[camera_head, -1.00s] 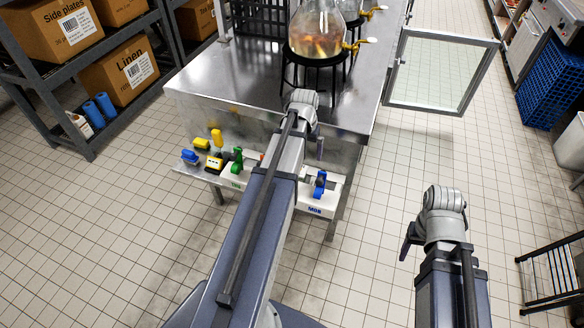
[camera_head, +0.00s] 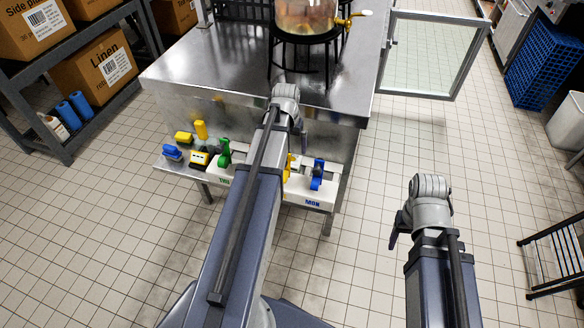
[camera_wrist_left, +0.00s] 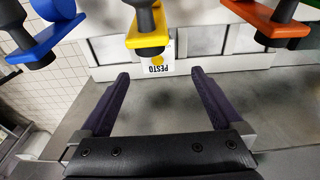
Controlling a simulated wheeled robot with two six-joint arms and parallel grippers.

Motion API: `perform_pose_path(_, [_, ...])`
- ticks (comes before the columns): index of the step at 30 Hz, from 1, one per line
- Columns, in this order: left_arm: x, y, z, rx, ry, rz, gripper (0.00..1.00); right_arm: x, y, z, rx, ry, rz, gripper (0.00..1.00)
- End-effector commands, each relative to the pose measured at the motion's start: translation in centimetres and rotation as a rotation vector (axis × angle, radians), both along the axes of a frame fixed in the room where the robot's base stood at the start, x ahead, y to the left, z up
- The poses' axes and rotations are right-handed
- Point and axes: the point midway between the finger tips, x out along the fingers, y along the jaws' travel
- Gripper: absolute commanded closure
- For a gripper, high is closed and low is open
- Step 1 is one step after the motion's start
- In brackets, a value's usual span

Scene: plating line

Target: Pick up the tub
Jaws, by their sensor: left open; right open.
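A white label reading PESTO, upside down and with a yellow dot (camera_wrist_left: 157,66), shows in the left wrist view just past my fingertips. It may belong to the tub, but I cannot make out the tub's outline. A yellow-bladed tool with a dark handle (camera_wrist_left: 148,37) partly covers it. My left gripper is open, its dark fingers apart on either side of the label with nothing between them (camera_wrist_left: 160,76). In the head view my left gripper (camera_head: 303,138) is mostly hidden by its wrist at the table's front. My right gripper (camera_head: 397,230) is open and empty over the floor.
A blue holder (camera_wrist_left: 45,35) and an orange one (camera_wrist_left: 272,22) flank the yellow tool. A low white rack (camera_head: 305,190) with colored holders fronts the steel table (camera_head: 215,55). A glass dispenser (camera_head: 310,15) stands on the table. The floor around my right arm is clear.

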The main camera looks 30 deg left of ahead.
Motion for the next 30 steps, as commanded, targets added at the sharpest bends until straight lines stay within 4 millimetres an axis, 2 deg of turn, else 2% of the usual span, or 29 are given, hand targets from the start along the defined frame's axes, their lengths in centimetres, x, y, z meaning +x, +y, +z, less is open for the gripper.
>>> perform_pose_path(6, [0.3,0.0,-2.3,0.000,0.000,0.000,0.00,0.0,0.0,-2.3,0.000,0.000,0.000,0.36])
perform_pose_path(16, [0.4,0.0,-3.0,0.000,0.000,0.000,0.00,0.0,0.0,-3.0,0.000,0.000,0.000,0.36])
perform_pose_path(27, [1.0,-0.2,-7.3,0.000,0.000,0.000,0.00,0.0,0.0,-7.3,0.000,0.000,0.001,0.36])
perform_pose_path(30, [1.1,-0.2,-7.6,0.000,0.000,0.000,0.00,0.0,0.0,-7.6,0.000,0.000,0.001,0.36])
